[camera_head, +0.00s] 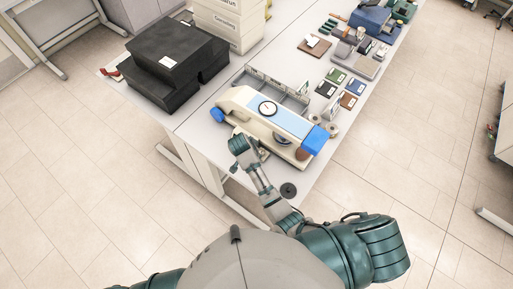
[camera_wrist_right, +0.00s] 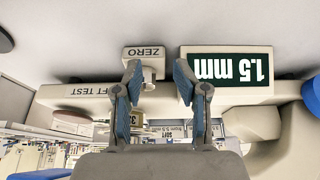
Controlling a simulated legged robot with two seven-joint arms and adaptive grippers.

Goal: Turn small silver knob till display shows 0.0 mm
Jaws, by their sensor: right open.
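In the head view the right gripper (camera_head: 238,145) is at the machine's near side. My left gripper is not in view.
The machine stands on a white table (camera_head: 205,130). Black boxes (camera_head: 170,65) and white cartons (camera_head: 230,22) stand to its left and behind.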

